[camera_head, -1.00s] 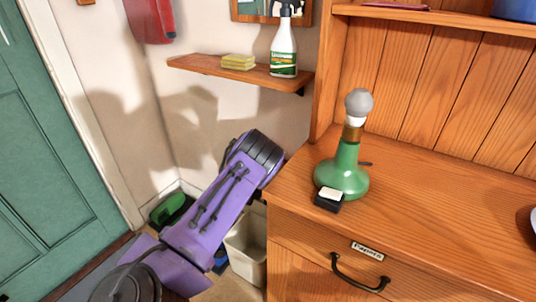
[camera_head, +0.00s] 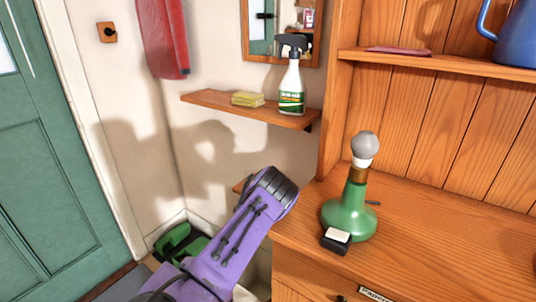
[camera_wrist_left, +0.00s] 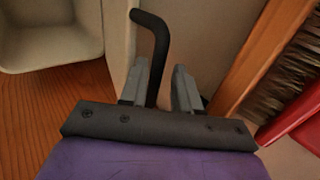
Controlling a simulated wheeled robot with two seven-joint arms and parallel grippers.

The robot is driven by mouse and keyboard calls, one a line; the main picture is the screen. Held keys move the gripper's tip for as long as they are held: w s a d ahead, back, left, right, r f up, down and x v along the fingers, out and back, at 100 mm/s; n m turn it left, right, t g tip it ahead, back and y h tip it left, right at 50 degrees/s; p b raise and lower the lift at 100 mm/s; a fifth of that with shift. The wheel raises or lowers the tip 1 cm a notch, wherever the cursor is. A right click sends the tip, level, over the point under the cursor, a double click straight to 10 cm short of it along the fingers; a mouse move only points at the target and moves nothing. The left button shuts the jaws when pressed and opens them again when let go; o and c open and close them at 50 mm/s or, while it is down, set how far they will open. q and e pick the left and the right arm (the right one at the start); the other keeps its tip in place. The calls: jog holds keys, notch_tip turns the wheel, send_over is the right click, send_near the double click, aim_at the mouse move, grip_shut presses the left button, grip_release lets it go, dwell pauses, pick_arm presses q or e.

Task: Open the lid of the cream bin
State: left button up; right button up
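A narrow strip of the cream bin (camera_head: 262,272) shows low in the head view, between my purple left arm and the wooden dresser; the arm hides most of it. In the left wrist view, a cream panel (camera_wrist_left: 205,35) fills the middle, with a black bent bar (camera_wrist_left: 152,40) in front of it. I cannot tell whether these belong to the bin or its lid. My left gripper (camera_wrist_left: 165,88) has its grey fingers apart on either side of the bar, which is nearer the left finger. No grip on it shows. My right gripper is not in view.
A pale open container (camera_wrist_left: 50,40) and a brush (camera_wrist_left: 285,60) flank the panel. The dresser (camera_head: 440,240) bears a green bottle-shaped lamp (camera_head: 350,215). A wall shelf (camera_head: 215,104) holds a spray bottle (camera_head: 291,88). A green object (camera_head: 178,243) lies near the wall.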

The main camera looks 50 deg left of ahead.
pick_arm(q)
jog(key=p+v, duration=0.1)
jog(key=v, duration=0.9)
jog(key=shift+r+p, duration=0.15)
jog(key=shift+p, duration=0.2)
jog(key=shift+s+d, duration=0.1)
jog(key=shift+s, duration=0.1)
